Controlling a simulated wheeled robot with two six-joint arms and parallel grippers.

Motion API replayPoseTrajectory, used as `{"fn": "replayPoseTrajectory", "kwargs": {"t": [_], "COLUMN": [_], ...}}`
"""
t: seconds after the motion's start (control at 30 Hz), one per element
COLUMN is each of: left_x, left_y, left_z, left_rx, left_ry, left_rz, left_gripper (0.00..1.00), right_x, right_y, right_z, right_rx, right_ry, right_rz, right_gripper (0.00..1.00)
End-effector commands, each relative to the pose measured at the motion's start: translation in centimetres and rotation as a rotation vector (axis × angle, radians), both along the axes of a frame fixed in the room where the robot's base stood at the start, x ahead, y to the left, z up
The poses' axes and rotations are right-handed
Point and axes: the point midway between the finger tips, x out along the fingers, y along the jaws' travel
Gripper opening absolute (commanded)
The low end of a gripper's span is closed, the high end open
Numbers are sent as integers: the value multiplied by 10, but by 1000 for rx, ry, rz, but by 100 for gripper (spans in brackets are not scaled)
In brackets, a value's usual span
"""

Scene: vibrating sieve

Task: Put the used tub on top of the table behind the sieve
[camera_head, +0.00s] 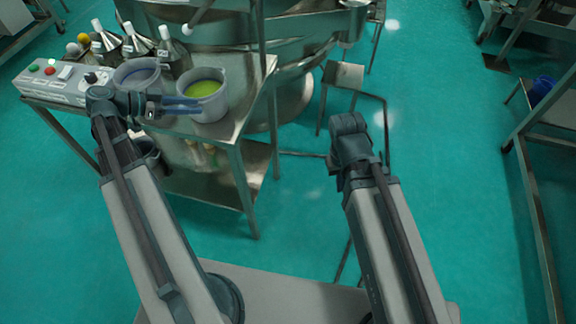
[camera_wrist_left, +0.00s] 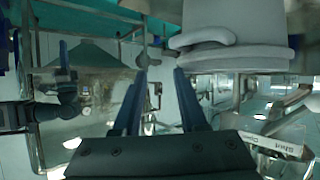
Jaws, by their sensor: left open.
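A grey tub with yellow-green contents (camera_head: 213,107) stands on the steel table's right part. A second grey tub (camera_head: 137,69) stands to its left; I cannot tell which is the used one. My left gripper (camera_head: 202,105) is open, its fingers pointing right across the front of the green-filled tub; contact is unclear. In the left wrist view its fingers (camera_wrist_left: 160,75) are apart with nothing between them, and a pale tub-like body (camera_wrist_left: 235,40) is at upper right. The steel sieve (camera_head: 225,40) stands behind the tubs. My right gripper (camera_head: 348,125) is folded, fingers hidden.
The steel table (camera_head: 230,128) also holds a control box (camera_head: 60,82) with buttons and several steel bottles (camera_head: 135,45). A metal frame stand (camera_head: 345,75) is right of the sieve. A shelf with a blue object (camera_head: 541,90) is at far right. Green floor between is open.

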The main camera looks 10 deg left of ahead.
Motion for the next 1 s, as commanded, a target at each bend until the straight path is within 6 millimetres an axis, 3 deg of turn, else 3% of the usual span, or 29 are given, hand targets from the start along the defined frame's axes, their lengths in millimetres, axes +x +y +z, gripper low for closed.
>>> {"fn": "replayPoseTrajectory", "kwargs": {"t": [0.03,0.2,0.4,0.5,0.7,1.0], "left_x": [2,0,-24,-41,-75,-100], "left_y": [-31,-121,-206,-240,-289,-320], "left_z": [-10,-48,-85,-99,-116,-119], "left_rx": [6,78,259,375,606,778], "left_ry": [81,409,723,831,929,887], "left_rz": [-26,-51,10,75,261,488], "left_gripper": [42,42,42,42,42,42], "right_x": [0,0,0,0,0,0], "right_y": [0,0,0,0,0,0], "right_z": [0,0,0,0,0,0], "right_rx": [0,0,0,0,0,0], "right_ry": [0,0,0,0,0,0], "right_rz": [0,0,0,0,0,0], "right_gripper": [0,0,0,0,0,0]}}
